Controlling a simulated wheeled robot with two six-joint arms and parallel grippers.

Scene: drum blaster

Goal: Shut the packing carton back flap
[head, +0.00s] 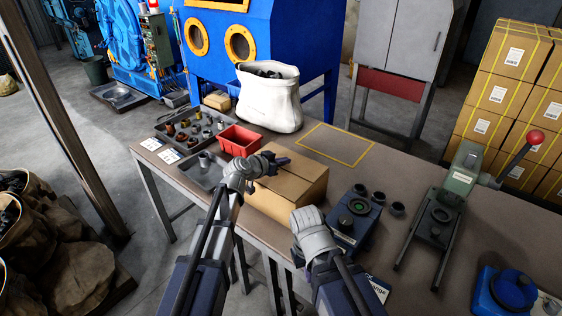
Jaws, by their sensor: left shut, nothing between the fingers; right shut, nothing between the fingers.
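The brown packing carton (298,190) stands on the table near its front edge, between my two arms. Its top looks mostly covered by flaps lying flat or nearly flat. My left gripper (279,161) is shut and empty at the carton's back left, over the back part of the top. It hides part of the back flap there, so I cannot tell whether that flap is fully down or whether the gripper touches it. My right gripper (303,216) is shut and empty at the carton's front right corner; its fingertips are hard to make out.
A red bin (239,140) and a grey tray of parts (190,132) lie left of and behind the carton. A white sack (270,100) stands behind. A dark blue device (355,217) and a lever press (440,205) stand to the right. A yellow-outlined area (336,145) is clear.

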